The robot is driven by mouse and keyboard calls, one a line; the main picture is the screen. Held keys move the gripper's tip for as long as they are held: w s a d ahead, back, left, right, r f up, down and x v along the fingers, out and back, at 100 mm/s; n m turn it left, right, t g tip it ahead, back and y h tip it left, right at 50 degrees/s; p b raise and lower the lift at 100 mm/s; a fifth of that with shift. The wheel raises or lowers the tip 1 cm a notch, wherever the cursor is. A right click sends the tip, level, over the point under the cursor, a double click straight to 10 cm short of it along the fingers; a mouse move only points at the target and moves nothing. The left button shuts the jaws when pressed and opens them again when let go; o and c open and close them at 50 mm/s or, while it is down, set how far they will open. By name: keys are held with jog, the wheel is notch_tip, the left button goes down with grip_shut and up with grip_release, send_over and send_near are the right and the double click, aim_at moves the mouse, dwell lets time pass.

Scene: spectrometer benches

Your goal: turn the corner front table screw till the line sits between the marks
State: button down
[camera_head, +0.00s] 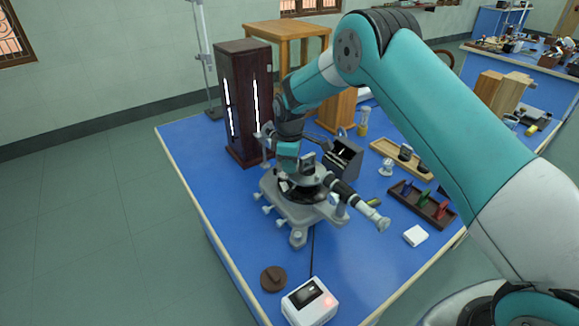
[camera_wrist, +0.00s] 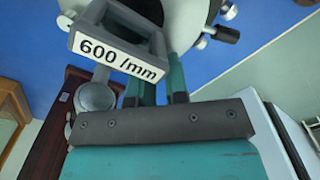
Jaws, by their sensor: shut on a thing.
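The spectrometer (camera_head: 298,217) stands on the blue bench, with a round dark table at its middle and a telescope (camera_head: 345,192) pointing right. My gripper (camera_head: 288,168) reaches down over the table. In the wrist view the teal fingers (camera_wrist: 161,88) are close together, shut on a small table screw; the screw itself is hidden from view. A grey grating holder labelled "600 /mm" (camera_wrist: 117,57) stands in front of the fingers and covers their tips. A small white display box (camera_head: 310,299) has a dark screen; its line and marks are too small to read.
A tall dark wooden lamp housing (camera_head: 240,100) stands close behind the spectrometer. A dark box (camera_head: 343,158), a rack with coloured pieces (camera_head: 421,204) and a small white block (camera_head: 416,236) are to the right. A brown disc (camera_head: 273,279) lies at the front. The bench's front right is clear.

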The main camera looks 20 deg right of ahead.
dwell(0.4)
jog(key=c, duration=1.1)
grip_release()
jog(key=shift+r, duration=0.1)
notch_tip(320, 180, up, 17)
jog(key=b, duration=0.3)
jog(key=shift+r+b, duration=0.2)
jog(key=shift+b, duration=0.1)
